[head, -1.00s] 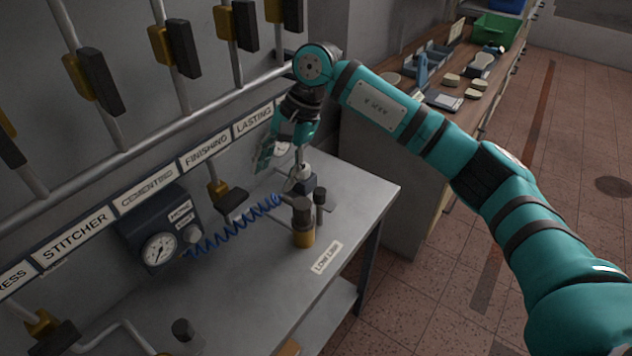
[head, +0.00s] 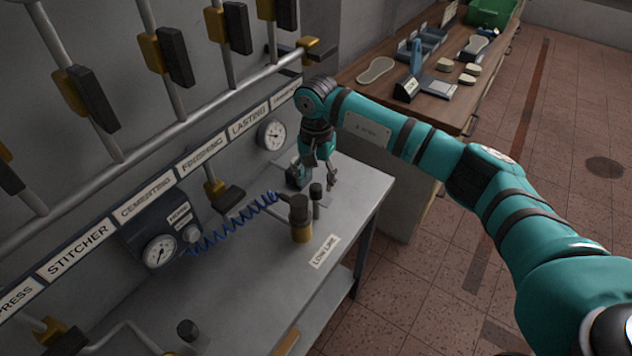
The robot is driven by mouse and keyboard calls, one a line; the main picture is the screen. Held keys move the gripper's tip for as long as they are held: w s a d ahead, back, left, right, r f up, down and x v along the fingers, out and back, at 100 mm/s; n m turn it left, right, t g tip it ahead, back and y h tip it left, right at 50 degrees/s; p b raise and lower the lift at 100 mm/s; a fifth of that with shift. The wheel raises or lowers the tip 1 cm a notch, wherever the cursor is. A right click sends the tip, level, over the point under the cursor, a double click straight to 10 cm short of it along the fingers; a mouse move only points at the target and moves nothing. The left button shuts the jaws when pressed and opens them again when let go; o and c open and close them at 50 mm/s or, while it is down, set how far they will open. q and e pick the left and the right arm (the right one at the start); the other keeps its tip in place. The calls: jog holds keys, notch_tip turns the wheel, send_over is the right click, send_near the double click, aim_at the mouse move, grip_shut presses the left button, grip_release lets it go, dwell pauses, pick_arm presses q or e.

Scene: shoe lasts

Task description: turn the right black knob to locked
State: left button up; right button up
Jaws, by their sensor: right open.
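A black knob (head: 316,191) stands on a thin post at the right part of the grey bench, beside a brass-bodied valve with a dark top (head: 300,214). Another black knob (head: 187,329) stands at the bench's near left. I take the one by the valve as the right knob; its lock state cannot be read. My right gripper (head: 322,177) is open and points down just behind and above this knob. Its fingers look apart from the knob, though depth is hard to judge. My left gripper is not in view.
A coiled blue hose (head: 235,220) runs from the gauge box (head: 160,245) toward the valve. Pipes with black lever handles (head: 174,54) line the wall. A wooden counter (head: 440,105) with trays and shoe lasts stands behind. The front bench surface is mostly clear.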

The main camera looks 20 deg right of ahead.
aim_at(316, 186)
notch_tip(316, 186, down, 2)
jog(key=shift+f, duration=0.2)
jog(key=shift+f+p, duration=0.35)
jog(key=shift+f, duration=0.35)
grip_shut()
